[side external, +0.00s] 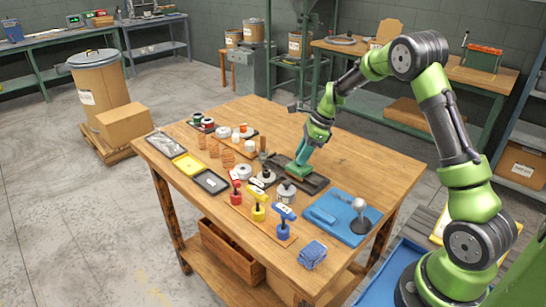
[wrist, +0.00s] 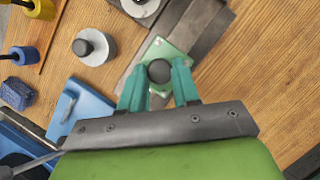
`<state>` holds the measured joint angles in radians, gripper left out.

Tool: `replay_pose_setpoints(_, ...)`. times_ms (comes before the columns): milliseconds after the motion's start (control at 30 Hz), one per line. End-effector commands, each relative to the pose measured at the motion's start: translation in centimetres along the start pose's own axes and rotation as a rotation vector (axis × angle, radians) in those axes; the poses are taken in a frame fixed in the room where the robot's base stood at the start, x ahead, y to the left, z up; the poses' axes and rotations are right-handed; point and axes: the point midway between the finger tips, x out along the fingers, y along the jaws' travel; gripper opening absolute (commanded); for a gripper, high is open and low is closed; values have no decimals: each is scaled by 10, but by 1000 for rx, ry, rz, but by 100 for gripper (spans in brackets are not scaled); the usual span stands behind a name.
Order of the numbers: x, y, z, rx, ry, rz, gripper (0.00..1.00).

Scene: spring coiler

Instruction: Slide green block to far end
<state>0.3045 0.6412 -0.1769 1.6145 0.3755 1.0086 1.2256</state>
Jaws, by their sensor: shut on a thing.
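The green block (side external: 298,172) sits on a dark grey track (side external: 316,183) on the wooden table. In the wrist view the green block (wrist: 166,48) carries a round dark knob (wrist: 159,71) and lies over the dark track (wrist: 210,32). My gripper (side external: 304,163) is down at the block with its teal fingers. In the wrist view my gripper (wrist: 158,75) has one finger on each side of the knob and is shut on it. The fingers and palm hide part of the block and the near part of the track.
A blue tray (side external: 345,218) with a grey ball-topped post (side external: 359,212) is at the table's front right. Red, yellow and blue handled tools (side external: 258,211) and a metal canister (side external: 286,192) stand close in front of the track. The table's right back area is bare.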

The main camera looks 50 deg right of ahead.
Motion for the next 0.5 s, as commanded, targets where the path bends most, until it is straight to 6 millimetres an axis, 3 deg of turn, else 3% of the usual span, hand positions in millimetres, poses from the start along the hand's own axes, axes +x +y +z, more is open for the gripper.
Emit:
replay_pose_setpoints(200,-13,28,-27,3,0,-4,0)
replay_pose_setpoints(500,-15,37,-36,4,2,0,0)
